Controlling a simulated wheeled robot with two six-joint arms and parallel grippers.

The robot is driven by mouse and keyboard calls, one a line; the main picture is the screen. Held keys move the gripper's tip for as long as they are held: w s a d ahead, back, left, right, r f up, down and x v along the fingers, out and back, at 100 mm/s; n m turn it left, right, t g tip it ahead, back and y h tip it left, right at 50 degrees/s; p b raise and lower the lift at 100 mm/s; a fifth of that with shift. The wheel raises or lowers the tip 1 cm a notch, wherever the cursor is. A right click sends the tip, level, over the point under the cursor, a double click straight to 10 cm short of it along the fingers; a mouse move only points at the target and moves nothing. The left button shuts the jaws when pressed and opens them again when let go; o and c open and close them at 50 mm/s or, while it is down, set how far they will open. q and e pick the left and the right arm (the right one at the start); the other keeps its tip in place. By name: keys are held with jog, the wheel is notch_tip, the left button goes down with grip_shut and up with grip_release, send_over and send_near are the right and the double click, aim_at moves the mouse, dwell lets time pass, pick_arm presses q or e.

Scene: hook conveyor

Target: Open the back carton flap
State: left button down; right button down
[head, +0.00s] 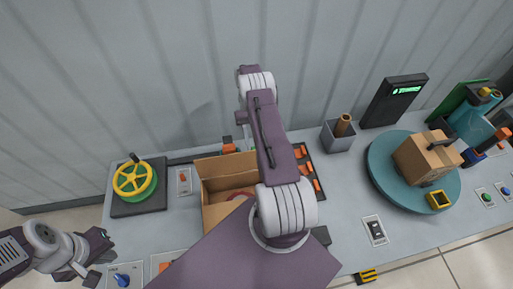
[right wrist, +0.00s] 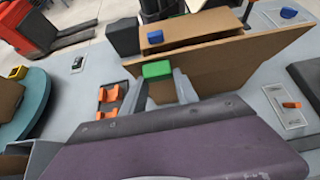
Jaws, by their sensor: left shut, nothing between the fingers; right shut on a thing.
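The open brown carton (head: 216,212) stands on the bench in the head view, with its right part hidden behind my right arm. Its back flap (head: 222,166) stands raised at the rear edge. Something red shows inside. In the right wrist view a large brown carton panel (right wrist: 235,55) crosses the upper part. My right gripper (right wrist: 160,75), with a green piece at its tip, is at this panel and shut on carton board; the exact grip is partly hidden. My left gripper (head: 98,244) is shut and empty at the lower left, apart from the carton.
A yellow handwheel (head: 133,179) stands left of the carton. An orange-switch plate (head: 184,179) lies between them. To the right are a grey bin (head: 343,137), a black display (head: 394,101) and a teal turntable (head: 381,179) bearing a closed box (head: 424,160).

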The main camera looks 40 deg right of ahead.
jog(key=shift+w+d+f+g, duration=0.1)
jog(key=shift+w+f+g, duration=0.2)
jog(key=shift+f, duration=0.15)
jog(key=c, duration=0.9)
grip_release()
jog(key=shift+s, duration=0.1)
jog(key=shift+r, duration=0.1)
jog(key=shift+s+d+r, duration=0.4)
jog(key=shift+s+r, duration=1.45)
jog(key=shift+s, duration=0.05)
jog(key=shift+s+d+r, duration=0.35)
jog(key=shift+s+r, duration=1.45)
jog(key=shift+s, duration=0.1)
jog(key=shift+s+d+r, duration=0.4)
jog(key=shift+s+r, duration=1.45)
jog(key=shift+s, duration=0.05)
